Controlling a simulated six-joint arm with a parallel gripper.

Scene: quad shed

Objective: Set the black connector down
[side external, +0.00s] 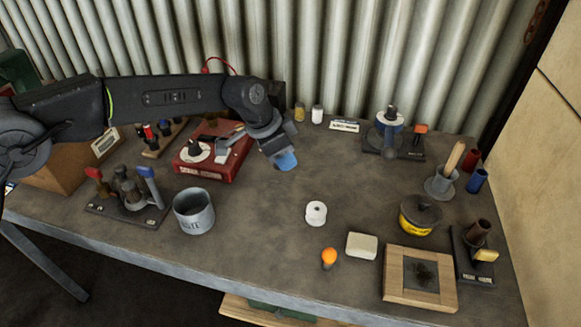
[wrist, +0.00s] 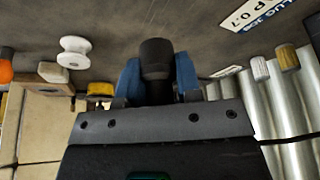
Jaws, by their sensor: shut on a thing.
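My gripper (side external: 284,160) is above the middle of the grey workbench (side external: 262,215), to the right of the red box, with its blue fingertips pointing down. In the wrist view my gripper (wrist: 158,76) is shut on the black connector (wrist: 157,52), a dark rounded piece that sticks out between the two blue fingers. In the side view the connector is hidden behind the fingers. I cannot tell the exact gap between the connector and the bench.
A white spool (side external: 316,213) stands to the front right. A grey tin (side external: 194,211) is at the front left, and the red box (side external: 214,150) is left of my gripper. An orange-topped item (side external: 329,258) and a pale block (side external: 362,246) lie nearer the front. The bench around my gripper is bare.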

